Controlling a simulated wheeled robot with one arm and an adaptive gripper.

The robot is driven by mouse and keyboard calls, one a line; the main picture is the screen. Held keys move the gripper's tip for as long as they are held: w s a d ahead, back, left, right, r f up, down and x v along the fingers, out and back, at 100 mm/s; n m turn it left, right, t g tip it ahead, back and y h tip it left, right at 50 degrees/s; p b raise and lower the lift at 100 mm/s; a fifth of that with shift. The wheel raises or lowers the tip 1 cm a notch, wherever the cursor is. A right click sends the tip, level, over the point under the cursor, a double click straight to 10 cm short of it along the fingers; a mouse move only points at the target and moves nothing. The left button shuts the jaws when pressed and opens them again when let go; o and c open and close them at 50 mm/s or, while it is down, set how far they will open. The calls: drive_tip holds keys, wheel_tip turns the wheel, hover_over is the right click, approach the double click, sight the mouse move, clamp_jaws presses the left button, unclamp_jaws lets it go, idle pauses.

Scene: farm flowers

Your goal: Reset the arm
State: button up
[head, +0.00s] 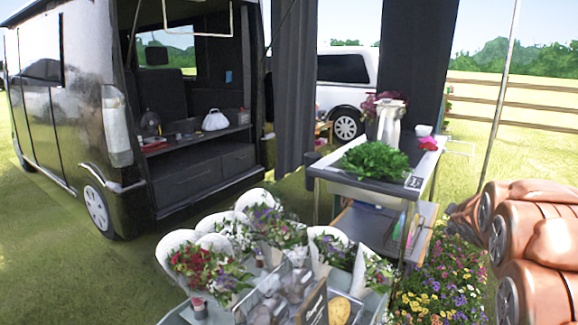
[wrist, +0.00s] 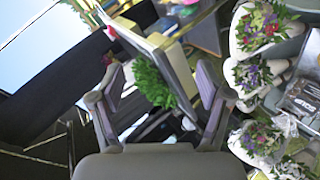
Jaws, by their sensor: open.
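My gripper (wrist: 160,88) shows in the wrist view with its two grey fingers spread wide apart. Nothing is held between them. Bushy green leaves (wrist: 150,82) show in the gap, in the background beyond the fingers. In the wrist view the scene appears strongly tilted. My gripper cannot be made out in the head view.
A dark-topped cart (head: 340,178) carries leafy greens (head: 373,160) and a white pitcher (head: 391,122). Wrapped bouquets (head: 205,266) stand on a display at the front. An open van (head: 62,120) is at left. A thin pole (head: 503,85) rises at right. Grass lies around.

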drive_tip(key=s+a+r+m+g+y+p, duration=0.1)
drive_tip(key=s+a+p, duration=0.5)
drive_tip(key=s, duration=1)
drive_tip(key=s+a+r+m+g+y+p, duration=0.2)
drive_tip(key=s+a+r+m+g+p, duration=0.2)
drive_tip(key=s+a, duration=0.8)
drive_tip(key=s+a+r+m+g+y+p, duration=0.2)
drive_tip(key=s+a+r+g+p, duration=0.2)
drive_tip(key=s, duration=1.7)
drive_tip(key=a+g+p, duration=0.3)
drive_tip(key=a+p, duration=0.1)
drive_tip(key=a, duration=0.1)
drive_tip(key=shift+s+a+m+g, duration=0.2)
drive_tip(key=shift+a+m+g, duration=0.1)
drive_tip(key=shift+a+g, duration=0.1)
drive_tip(key=shift+d+r, duration=0.1)
